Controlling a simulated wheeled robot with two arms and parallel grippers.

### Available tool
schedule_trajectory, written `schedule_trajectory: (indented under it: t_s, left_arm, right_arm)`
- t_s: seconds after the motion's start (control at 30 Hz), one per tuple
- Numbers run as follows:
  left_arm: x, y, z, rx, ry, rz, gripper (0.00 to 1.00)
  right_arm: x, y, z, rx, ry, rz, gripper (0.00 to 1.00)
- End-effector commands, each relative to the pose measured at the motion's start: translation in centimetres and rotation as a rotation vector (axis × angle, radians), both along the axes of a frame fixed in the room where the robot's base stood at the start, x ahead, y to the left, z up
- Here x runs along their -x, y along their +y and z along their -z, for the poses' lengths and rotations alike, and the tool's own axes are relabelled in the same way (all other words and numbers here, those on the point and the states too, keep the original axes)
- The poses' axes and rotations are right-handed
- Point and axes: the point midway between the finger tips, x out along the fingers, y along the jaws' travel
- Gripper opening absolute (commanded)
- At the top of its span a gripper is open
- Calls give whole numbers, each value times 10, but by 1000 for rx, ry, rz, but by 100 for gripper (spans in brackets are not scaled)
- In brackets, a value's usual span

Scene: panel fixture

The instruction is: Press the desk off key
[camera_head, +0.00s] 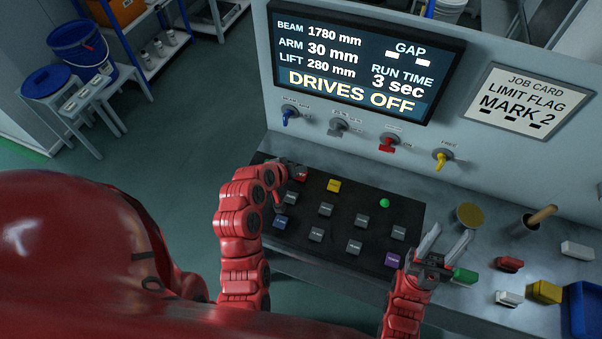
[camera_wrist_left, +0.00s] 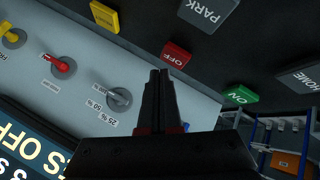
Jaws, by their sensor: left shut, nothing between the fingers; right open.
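The red OFF key (camera_wrist_left: 176,54) is on the black key panel (camera_head: 336,225); it also shows in the head view (camera_head: 301,174), partly hidden by my left gripper (camera_head: 284,172). In the left wrist view my left gripper (camera_wrist_left: 160,76) is shut and empty, its fingertips close by the red key's near edge. I cannot tell whether they touch it. The green ON key (camera_wrist_left: 240,95) is to the right of the fingers in that view. The display (camera_head: 362,62) reads DRIVES OFF. My right gripper (camera_head: 446,240) is open and empty by the panel's right edge.
Near the OFF key are a yellow key (camera_wrist_left: 105,15), a grey PARK key (camera_wrist_left: 208,12) and a grey HOME key (camera_wrist_left: 302,77). Coloured knobs line the upright board behind, including a yellow one (camera_head: 442,156). Small blocks, a green one (camera_head: 464,275) among them, lie at the desk's right.

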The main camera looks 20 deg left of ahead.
Motion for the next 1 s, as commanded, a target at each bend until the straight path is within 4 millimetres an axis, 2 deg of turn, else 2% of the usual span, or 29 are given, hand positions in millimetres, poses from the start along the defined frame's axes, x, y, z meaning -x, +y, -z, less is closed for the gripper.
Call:
schedule_trajectory:
  t_s: [0.5, 1.0]
  left_arm:
    - [0, 0, -48, 1, -1, -1, 0]
    - [0, 0, -48, 0, 0, 0, 0]
  right_arm:
    - [0, 0, -21, 0, 0, 0, 45]
    - [0, 0, -20, 0, 0, 0, 45]
